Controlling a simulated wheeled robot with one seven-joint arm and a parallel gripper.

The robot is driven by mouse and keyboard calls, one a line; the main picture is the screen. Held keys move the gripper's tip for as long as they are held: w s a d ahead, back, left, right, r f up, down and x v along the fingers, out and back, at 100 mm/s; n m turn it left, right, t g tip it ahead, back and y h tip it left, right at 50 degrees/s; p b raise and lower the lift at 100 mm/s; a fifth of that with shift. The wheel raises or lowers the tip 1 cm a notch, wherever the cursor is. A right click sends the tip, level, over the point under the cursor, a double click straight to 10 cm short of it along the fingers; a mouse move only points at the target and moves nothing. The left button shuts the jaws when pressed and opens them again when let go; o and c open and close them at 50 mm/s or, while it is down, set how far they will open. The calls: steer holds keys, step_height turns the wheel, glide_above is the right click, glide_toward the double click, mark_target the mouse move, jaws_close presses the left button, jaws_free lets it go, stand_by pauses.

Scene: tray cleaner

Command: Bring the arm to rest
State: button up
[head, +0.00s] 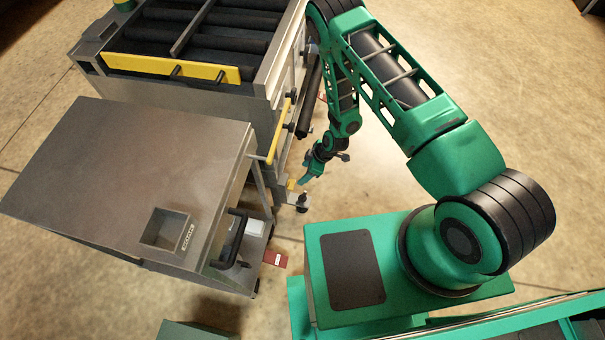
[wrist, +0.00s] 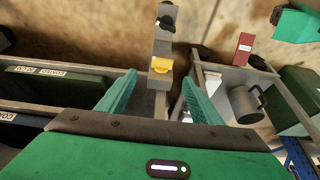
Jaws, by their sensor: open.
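My arm (head: 400,110) is green and black and reaches down from its base, bent beside the grey machine. My gripper (head: 305,177) hangs low at the machine's right side, pointing down. In the wrist view, my gripper (wrist: 158,92) has its two green fingers spread apart, with nothing held between them. A grey post with a yellow piece (wrist: 160,65) shows beyond and between the fingers. I cannot tell whether the fingers touch anything.
The grey machine (head: 200,105) with black rollers and a yellow bar (head: 172,68) stands left of my arm. A metal cart (head: 120,170) is in front of it. The wrist view shows a grey mug (wrist: 246,104) in a compartment and a red card (wrist: 243,48). Floor right of my arm is clear.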

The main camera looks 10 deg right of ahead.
stand_by(0.5)
steer(key=w+d+r+m+h, duration=0.15)
steer(key=w+d+r, duration=0.3)
steer(key=r, duration=0.45)
steer(key=w+d+r+m, duration=0.25)
steer(key=d+r, duration=0.25)
steer(key=r, duration=0.5)
steer(key=s+d+r+m+h, duration=0.1)
steer(key=d+r+m, duration=0.1)
steer(key=d+r, duration=0.55)
steer(key=s+d+r+m+h, duration=0.15)
steer(key=d+r, duration=0.25)
steer(key=r, duration=0.7)
steer(key=s+d+r+m, duration=0.6)
steer(key=s+d+r, duration=0.2)
steer(key=s+r, duration=0.5)
steer(key=s+d+r+m, duration=0.1)
steer(key=s+r+m, duration=0.1)
steer(key=s, duration=0.4)
steer(key=s+r+m+g, duration=0.1)
steer(key=s+r+m, duration=0.1)
steer(key=s+r, duration=0.2)
steer(key=s+d+r+m, duration=0.1)
steer(key=s+r+m, duration=0.2)
steer(key=s, duration=0.6)
steer(key=shift+d, duration=0.35)
